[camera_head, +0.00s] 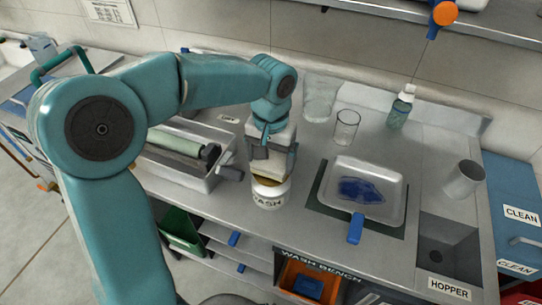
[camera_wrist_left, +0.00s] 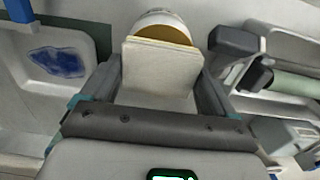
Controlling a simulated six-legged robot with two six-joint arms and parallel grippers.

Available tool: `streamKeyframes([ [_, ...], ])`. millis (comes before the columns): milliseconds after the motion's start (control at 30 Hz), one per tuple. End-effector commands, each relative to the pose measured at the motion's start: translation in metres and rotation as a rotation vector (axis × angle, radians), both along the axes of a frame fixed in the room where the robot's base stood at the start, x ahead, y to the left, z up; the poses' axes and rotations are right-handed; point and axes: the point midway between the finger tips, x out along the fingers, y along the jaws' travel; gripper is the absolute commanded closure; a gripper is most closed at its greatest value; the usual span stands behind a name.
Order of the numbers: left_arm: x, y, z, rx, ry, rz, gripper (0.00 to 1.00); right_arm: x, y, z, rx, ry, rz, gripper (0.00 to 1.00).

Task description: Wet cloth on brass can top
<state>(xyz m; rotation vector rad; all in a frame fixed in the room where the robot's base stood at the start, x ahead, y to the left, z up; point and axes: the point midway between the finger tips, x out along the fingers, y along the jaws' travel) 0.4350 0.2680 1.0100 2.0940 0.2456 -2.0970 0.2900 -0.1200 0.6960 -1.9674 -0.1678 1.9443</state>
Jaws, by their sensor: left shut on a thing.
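The can (camera_head: 269,197), white with a brass top and marked WASH, stands upright near the bench's front edge; its brass top (camera_wrist_left: 162,34) also shows in the wrist view. My left gripper (camera_head: 269,163) is directly above the can. It is shut on a cream, square, folded pad (camera_wrist_left: 160,72) that looks like the cloth; a little of the cloth (camera_head: 268,170) shows in the head view. The cloth covers part of the brass top in both views. I cannot tell whether it touches the can. Wetness cannot be made out. My right gripper is not in view.
A white tray (camera_head: 383,205) with a blue patch and blue handle lies to the right. A roller unit (camera_head: 176,166) is close on the left.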

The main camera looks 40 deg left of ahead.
Motion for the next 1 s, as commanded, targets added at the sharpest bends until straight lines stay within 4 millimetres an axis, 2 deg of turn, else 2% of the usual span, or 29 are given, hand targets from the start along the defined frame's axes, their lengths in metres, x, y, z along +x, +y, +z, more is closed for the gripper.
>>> streamKeyframes([
  [33,0.000,0.000,0.009,0.000,-0.001,0.000,0.36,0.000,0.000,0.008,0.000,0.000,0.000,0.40],
  [533,0.000,0.000,0.052,-0.001,-0.002,0.000,0.36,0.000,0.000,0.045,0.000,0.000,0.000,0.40],
  [1000,0.000,0.000,0.053,-0.001,-0.002,0.000,0.36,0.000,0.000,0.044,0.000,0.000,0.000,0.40],
])
